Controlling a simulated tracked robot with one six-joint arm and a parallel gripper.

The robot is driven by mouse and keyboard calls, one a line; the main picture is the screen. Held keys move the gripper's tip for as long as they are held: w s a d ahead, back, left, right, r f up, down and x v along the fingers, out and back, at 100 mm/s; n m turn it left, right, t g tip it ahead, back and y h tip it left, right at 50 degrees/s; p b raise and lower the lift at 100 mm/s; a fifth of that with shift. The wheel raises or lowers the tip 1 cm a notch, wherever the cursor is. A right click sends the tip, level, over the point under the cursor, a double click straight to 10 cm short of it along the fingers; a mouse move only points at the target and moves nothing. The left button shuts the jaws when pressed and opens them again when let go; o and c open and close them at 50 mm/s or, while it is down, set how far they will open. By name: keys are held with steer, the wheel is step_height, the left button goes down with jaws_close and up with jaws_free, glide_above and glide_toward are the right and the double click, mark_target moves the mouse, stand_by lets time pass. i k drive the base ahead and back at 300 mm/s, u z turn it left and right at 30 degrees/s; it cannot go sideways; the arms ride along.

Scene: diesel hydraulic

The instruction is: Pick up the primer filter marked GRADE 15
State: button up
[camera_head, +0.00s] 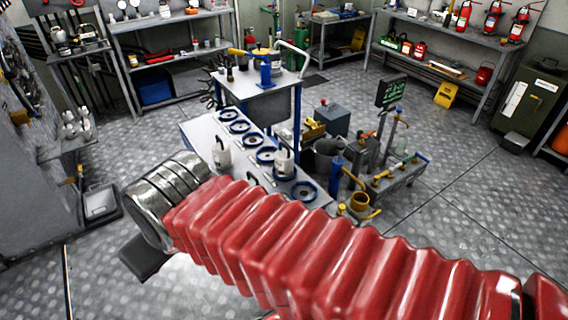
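A low grey bench (197,132) stands mid-picture with a row of blue ring seats (240,126). Two white canisters, which look like filters, stand on it: one near the left front edge (222,155) and one further right (284,163). Their markings are too small to read, so I cannot tell which is GRADE 15. My red ribbed arm crosses the foreground from the lower right to a metallic wrist. A dark part below the wrist seems to be my gripper (145,257), left of and nearer than the bench. Its fingers cannot be made out.
A grey cart (270,98) with a blue hand pump (265,70) stands behind the bench. Several pumps and fittings crowd its right side, with a green-lettered sign (390,92). Shelves line the walls. Patterned floor (480,210) is clear at the right.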

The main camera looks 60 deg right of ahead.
mark_target(284, 157)
steer(key=z, duration=0.05)
steer(key=i, duration=0.95)
steer(key=u, duration=0.1)
